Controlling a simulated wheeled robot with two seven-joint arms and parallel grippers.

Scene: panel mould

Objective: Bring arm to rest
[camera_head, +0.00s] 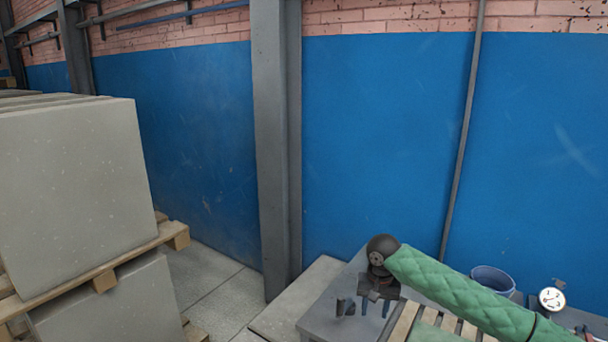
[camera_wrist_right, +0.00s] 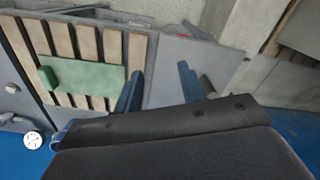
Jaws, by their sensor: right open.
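My right arm (camera_head: 465,292), in a green quilted sleeve, comes in from the lower right. Its right gripper (camera_head: 375,310) points down over a grey surface (camera_head: 318,322) beside wooden slats (camera_head: 402,322). In the right wrist view the two blue fingers of the right gripper (camera_wrist_right: 160,70) stand apart with nothing between them. A green block (camera_wrist_right: 85,76) lies across the slats (camera_wrist_right: 65,42), to the left of the fingers and apart from them. My left arm and gripper are not in view.
Stacked grey panels (camera_head: 70,190) on wooden pallets (camera_head: 130,262) stand at the left. A grey column (camera_head: 272,150) rises before the blue wall (camera_head: 385,140). A blue bucket (camera_head: 492,280) and a white dial (camera_head: 551,299) are at the right, near my arm. Bare floor (camera_head: 210,290) lies beside the pallets.

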